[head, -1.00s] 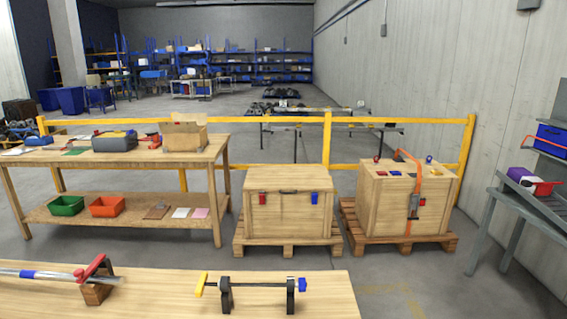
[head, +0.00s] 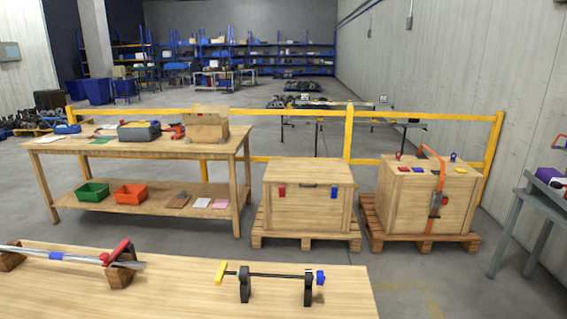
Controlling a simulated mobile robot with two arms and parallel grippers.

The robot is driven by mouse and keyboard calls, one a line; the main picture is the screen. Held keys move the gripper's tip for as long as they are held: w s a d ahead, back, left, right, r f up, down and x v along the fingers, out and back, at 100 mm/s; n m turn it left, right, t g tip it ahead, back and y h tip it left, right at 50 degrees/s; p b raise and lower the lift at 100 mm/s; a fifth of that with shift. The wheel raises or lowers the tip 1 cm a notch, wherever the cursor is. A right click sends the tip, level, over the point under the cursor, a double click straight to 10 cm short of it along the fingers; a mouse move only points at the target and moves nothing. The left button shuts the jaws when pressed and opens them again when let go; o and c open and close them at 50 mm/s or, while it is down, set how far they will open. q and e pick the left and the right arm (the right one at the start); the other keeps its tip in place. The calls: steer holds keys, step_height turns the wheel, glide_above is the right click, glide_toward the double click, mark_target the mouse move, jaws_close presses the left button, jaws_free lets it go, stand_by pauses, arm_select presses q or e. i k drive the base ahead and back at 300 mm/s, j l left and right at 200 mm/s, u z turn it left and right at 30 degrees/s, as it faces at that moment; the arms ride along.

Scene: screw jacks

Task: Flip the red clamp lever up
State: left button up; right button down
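A red clamp lever (head: 117,252) sits at the right end of a long silver bar clamp (head: 38,251) on the near wooden table. The lever slants up to the right beside a brown wooden block (head: 124,273) under the bar. A blue band (head: 56,256) is on the bar. Small red latches also show on the middle wooden crate (head: 282,191) and on top of the right crate (head: 401,156). Neither of my grippers is in view.
A black screw rod on two stands (head: 275,275), with a yellow handle, is on the near table (head: 190,290). Crates on pallets and a workbench (head: 75,147) stand beyond. A yellow railing (head: 300,111) runs behind them. Grey floor lies between.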

mark_target(115, 250)
steer(key=u, duration=1.25)
